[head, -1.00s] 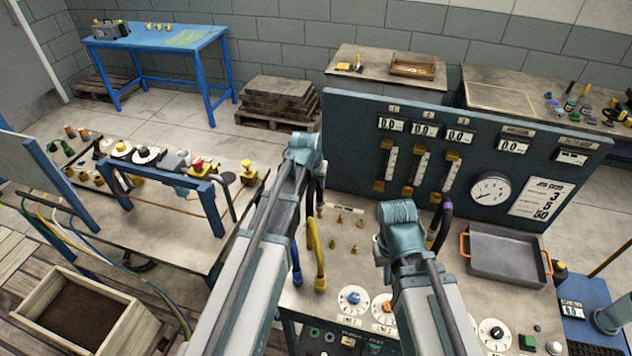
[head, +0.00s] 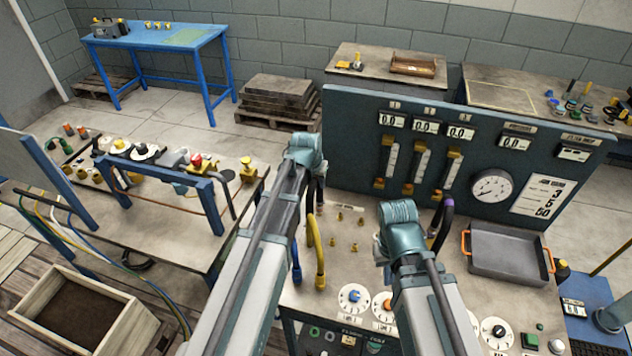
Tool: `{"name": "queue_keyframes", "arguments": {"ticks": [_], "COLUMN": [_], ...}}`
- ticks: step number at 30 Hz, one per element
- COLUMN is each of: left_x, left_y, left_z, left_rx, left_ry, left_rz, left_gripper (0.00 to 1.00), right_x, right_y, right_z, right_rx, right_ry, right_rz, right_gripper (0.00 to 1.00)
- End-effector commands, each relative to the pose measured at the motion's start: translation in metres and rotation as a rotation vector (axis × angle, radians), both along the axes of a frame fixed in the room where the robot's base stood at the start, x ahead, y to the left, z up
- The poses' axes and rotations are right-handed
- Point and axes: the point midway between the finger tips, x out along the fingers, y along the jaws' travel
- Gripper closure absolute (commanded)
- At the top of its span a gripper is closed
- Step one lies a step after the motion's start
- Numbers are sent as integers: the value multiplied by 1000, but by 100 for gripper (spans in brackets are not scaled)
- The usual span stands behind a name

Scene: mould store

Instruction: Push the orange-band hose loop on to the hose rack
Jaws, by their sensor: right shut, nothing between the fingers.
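I cannot make out a loop with an orange band or a hose rack for certain. A yellow hose (head: 319,252) stands upright on the middle bench, and a blue-ended one (head: 296,263) is beside it. A dark hose with a purple band (head: 442,218) rises behind my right wrist. My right gripper (head: 386,266) is over the bench, mostly hidden by its own wrist; it is shut and empty, with no hose in it. My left gripper (head: 319,187) is near the left end of the gauge panel, largely hidden behind its wrist, so its jaws do not show.
The gauge panel (head: 350,118) stands upright along the bench's back. A grey tray with orange handles (head: 508,258) sits at the right. Dials (head: 353,298) line the front edge. A blue frame (head: 160,172) stands on the left bench. Small brass fittings (head: 334,242) lie mid-bench.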

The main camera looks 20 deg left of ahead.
Motion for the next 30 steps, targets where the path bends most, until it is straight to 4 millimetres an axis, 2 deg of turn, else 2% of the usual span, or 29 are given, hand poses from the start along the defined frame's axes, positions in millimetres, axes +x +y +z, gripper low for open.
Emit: {"name": "queue_keyframes", "arguments": {"ticks": [30], "left_x": [0], "left_y": [0], "left_z": [-7], "left_rx": [0], "left_ry": [0], "left_rz": [0], "left_gripper": [100], "right_x": [0], "right_y": [0], "right_z": [-7], "right_rx": [0], "right_ry": [0], "right_rz": [0], "right_gripper": [100]}}
